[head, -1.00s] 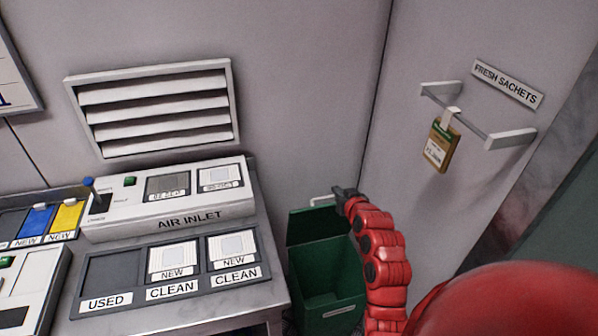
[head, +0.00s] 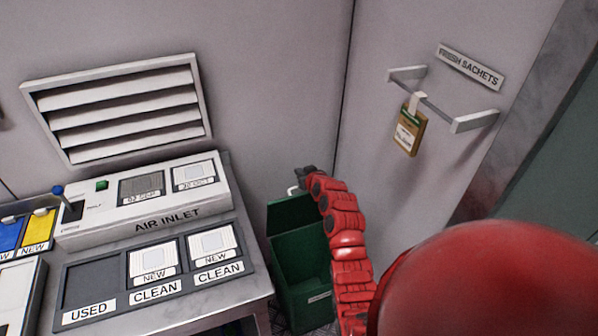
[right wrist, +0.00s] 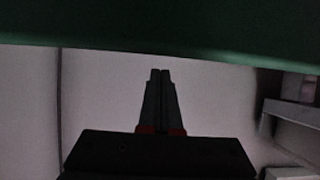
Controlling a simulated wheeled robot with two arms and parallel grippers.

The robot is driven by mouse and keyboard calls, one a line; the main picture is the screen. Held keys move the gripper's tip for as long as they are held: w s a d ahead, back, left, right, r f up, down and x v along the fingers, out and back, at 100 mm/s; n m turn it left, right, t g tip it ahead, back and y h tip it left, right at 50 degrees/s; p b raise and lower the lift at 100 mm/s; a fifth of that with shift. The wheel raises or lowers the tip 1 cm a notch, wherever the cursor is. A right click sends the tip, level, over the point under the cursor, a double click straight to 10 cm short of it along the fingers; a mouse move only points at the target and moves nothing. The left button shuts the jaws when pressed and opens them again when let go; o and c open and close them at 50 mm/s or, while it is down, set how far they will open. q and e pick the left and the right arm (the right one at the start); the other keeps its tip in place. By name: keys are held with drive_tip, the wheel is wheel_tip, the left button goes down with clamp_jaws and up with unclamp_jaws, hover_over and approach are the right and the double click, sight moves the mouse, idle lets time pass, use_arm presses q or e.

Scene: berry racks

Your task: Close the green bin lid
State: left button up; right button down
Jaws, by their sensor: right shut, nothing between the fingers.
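The green bin (head: 305,305) stands on the floor to the right of the counter, with its top open. Its green lid (head: 287,213) stands raised at the back, with a small white handle (head: 292,190) at the top edge. My right gripper (head: 306,172) is by the lid's top edge, just right of and above the handle; I cannot tell whether it touches. In the right wrist view its fingers (right wrist: 160,75) are together and empty, and a dark green surface (right wrist: 160,35), likely the lid, crosses the top. My left gripper is not in view.
The counter with the AIR INLET panel (head: 165,221) and filter tray (head: 88,283) is left of the bin. A wall rail (head: 436,105) with a hanging sachet (head: 409,133) is to the right. A vent (head: 120,105) is on the back wall.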

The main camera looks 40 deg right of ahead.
drive_tip(key=shift+s+a+f, duration=0.15)
drive_tip(key=shift+s+f, duration=0.15)
drive_tip(key=shift+s, duration=0.55)
drive_tip(key=shift+s+a+f, duration=0.15)
drive_tip(key=shift+s+f, duration=0.15)
drive_tip(key=shift+s, duration=0.5)
